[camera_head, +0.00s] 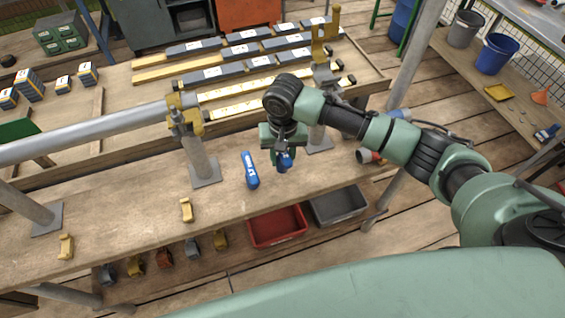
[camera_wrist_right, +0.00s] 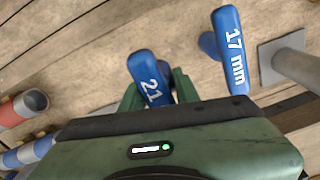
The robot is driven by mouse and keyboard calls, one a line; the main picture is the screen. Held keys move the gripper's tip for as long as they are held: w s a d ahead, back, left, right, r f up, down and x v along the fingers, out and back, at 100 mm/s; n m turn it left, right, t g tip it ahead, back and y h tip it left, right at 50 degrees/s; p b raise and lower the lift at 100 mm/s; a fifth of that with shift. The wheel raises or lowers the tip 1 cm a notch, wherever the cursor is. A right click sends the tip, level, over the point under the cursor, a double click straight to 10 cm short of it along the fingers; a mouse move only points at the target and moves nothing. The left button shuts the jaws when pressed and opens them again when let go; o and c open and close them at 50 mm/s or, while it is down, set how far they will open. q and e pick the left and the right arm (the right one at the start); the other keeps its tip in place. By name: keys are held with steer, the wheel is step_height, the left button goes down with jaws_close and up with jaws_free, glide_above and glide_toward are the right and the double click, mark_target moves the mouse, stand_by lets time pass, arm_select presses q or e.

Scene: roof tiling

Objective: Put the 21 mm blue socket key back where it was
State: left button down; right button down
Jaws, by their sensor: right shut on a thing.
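My right gripper (camera_head: 283,153) is shut on the blue 21 mm socket key (camera_head: 285,163), over the wooden bench near its front edge. In the right wrist view the key (camera_wrist_right: 148,75) shows its "21" marking and sits between the green fingers (camera_wrist_right: 157,92). I cannot tell whether the key's lower end touches the bench. A blue 17 mm socket key (camera_head: 250,170) is just left of the gripper in the head view, with its marking clear in the wrist view (camera_wrist_right: 230,50). My left gripper is not in view.
Grey posts with base plates (camera_head: 205,172) stand on the bench (camera_head: 120,200), one left of the gripper and one behind it. A yellow clamp (camera_head: 187,210) lies front left. A red bin (camera_head: 277,227) and a dark bin (camera_head: 338,205) sit below. A red-ended tube (camera_head: 368,156) lies right.

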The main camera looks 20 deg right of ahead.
steer(key=shift+f, duration=1.65)
steer(key=shift+f, duration=0.1)
steer(key=c, duration=1)
jaws_free()
steer(key=shift+c, duration=0.2)
steer(key=r, duration=1.2)
steer(key=shift+s+r, duration=0.15)
steer(key=shift+s, duration=0.1)
